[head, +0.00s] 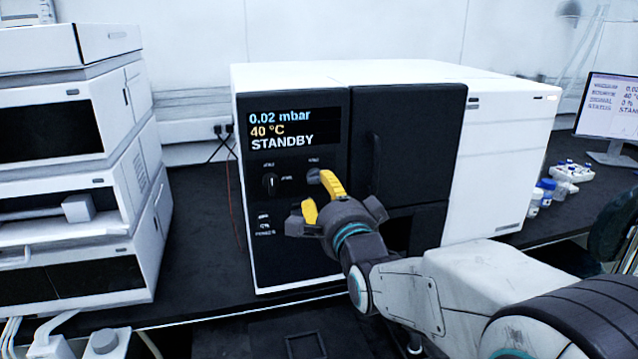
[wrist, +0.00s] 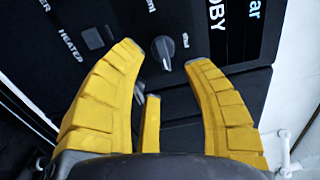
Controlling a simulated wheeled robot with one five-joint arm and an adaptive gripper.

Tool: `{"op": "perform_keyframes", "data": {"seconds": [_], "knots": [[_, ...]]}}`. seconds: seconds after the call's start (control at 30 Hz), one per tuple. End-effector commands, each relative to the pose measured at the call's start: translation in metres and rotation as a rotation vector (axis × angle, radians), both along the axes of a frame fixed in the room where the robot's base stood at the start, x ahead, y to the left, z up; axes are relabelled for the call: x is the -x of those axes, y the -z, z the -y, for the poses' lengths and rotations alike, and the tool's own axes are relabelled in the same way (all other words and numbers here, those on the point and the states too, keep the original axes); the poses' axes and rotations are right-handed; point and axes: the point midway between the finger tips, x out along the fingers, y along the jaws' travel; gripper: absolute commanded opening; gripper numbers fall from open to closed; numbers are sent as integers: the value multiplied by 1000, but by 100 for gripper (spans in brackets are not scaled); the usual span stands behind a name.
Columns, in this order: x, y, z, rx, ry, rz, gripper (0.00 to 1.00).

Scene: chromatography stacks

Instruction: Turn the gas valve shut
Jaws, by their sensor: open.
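The instrument's dark front panel carries two knobs below its display. The left knob (head: 270,184) is black with a pale pointer mark. The right knob (head: 314,177) is grey, close to my gripper (head: 317,189) and partly covered by it. Labels are too small to tell which knob is the gas valve. In the wrist view, a grey knob (wrist: 163,50) with a pale tip shows between the yellow fingertips of my gripper (wrist: 167,55). The fingers stand apart on either side of it, with no clear contact. A shorter yellow piece shows between them.
The display (head: 293,130) reads 0.02 mbar, 40 °C, STANDBY. A switch labelled HEATER (wrist: 93,38) lies left of the knob in the wrist view. A white instrument stack (head: 75,170) stands left. Small bottles (head: 541,192) and a monitor (head: 610,110) stand right on the black bench.

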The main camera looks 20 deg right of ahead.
Motion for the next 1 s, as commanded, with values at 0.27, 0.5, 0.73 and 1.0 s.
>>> {"op": "perform_keyframes", "data": {"seconds": [0.27, 0.5, 0.73, 1.0], "knots": [[-34, 0, 0, 2, 0, -2, 45], [-55, 0, 0, 2, 0, -3, 45], [-62, 0, 0, 3, 0, -2, 45], [-62, 0, 0, 3, 0, -2, 46]]}}
